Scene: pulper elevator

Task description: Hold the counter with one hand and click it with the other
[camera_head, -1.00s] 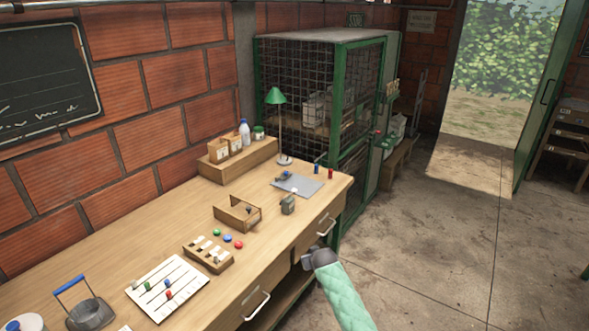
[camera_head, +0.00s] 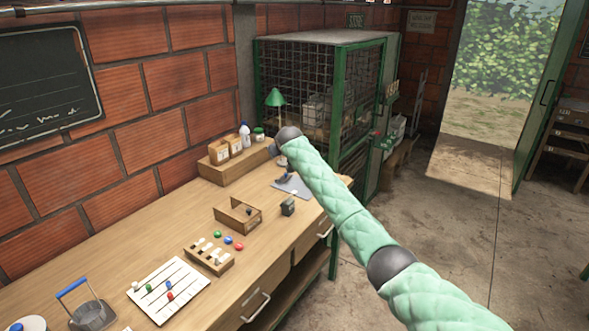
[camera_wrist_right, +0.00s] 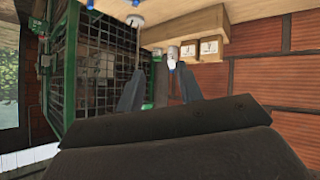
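A small dark grey-green boxy object (camera_head: 288,207), which looks like the counter, stands on the wooden bench (camera_head: 190,290) near its front edge. It is too small to make out a button. My right arm reaches in from the lower right. Its gripper end (camera_head: 277,148) is in the air near the green lamp, beyond and above the counter. In the right wrist view the fingers of my right gripper (camera_wrist_right: 160,75) are apart, with nothing visible held between them. The counter is not recognisable in that view. My left gripper is not in view.
Around the counter are an open wooden box (camera_head: 238,214), a grey sheet (camera_head: 292,186) partly behind my arm, and coloured balls (camera_head: 228,240). A green lamp (camera_head: 275,97) and a wooden rack (camera_head: 222,172) stand farther back. A mesh cage (camera_head: 355,100) rises beyond the bench.

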